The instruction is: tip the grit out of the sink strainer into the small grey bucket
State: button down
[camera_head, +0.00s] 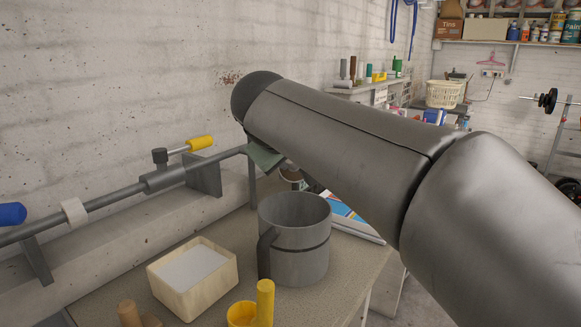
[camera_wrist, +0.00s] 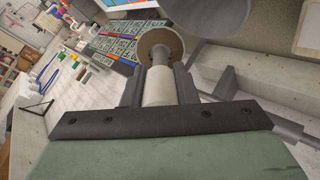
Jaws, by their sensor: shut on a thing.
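The small grey bucket (camera_head: 294,250) stands upright on the worktop, its handle towards the left. The sink strainer (camera_wrist: 160,42) has a round brownish face with a pale rim and a cream handle (camera_wrist: 158,88). My gripper (camera_wrist: 158,78) is shut on that handle. In the head view a small part of the strainer (camera_head: 290,173) shows under my arm, above the far rim of the bucket. My gripper there is mostly hidden by my arm. I cannot tell grit from the strainer's brown face.
A cream box (camera_head: 194,278) with a white top surface stands left of the bucket. A yellow cup-like piece (camera_head: 250,310) and a wooden piece (camera_head: 132,314) are at the front. A blue-and-white book (camera_head: 350,222) lies behind the bucket. A pipe (camera_head: 115,202) runs along the wall.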

jog(key=f+t+b, duration=0.1)
jog(key=b, duration=0.4)
jog(key=s+f+t+b, duration=0.1)
jog(key=f+b, duration=0.1)
jog(key=b, duration=0.3)
jog(key=shift+t+h, duration=0.3)
jog(key=shift+t, duration=0.1)
jog(key=shift+s+b, duration=0.15)
jog(key=shift+b, duration=0.55)
jog(key=shift+a+r, duration=0.1)
jog(key=shift+r, duration=0.1)
jog(key=p, duration=0.2)
jog(key=shift+r+p, duration=0.25)
jog(key=shift+p, duration=0.05)
jog(key=g+p, duration=0.2)
jog(key=p, duration=0.4)
jog(key=r+g+p, duration=0.1)
jog(key=g+p, duration=0.1)
jog(key=p, duration=0.4)
jog(key=shift+r, duration=0.3)
jog(key=r+g+p, duration=0.1)
jog(key=g+p, duration=0.1)
jog(key=p, duration=0.4)
jog(key=g+y+p, duration=0.1)
jog(key=p, duration=0.5)
jog(key=shift+r+g, duration=0.35)
jog(key=shift+g, duration=0.05)
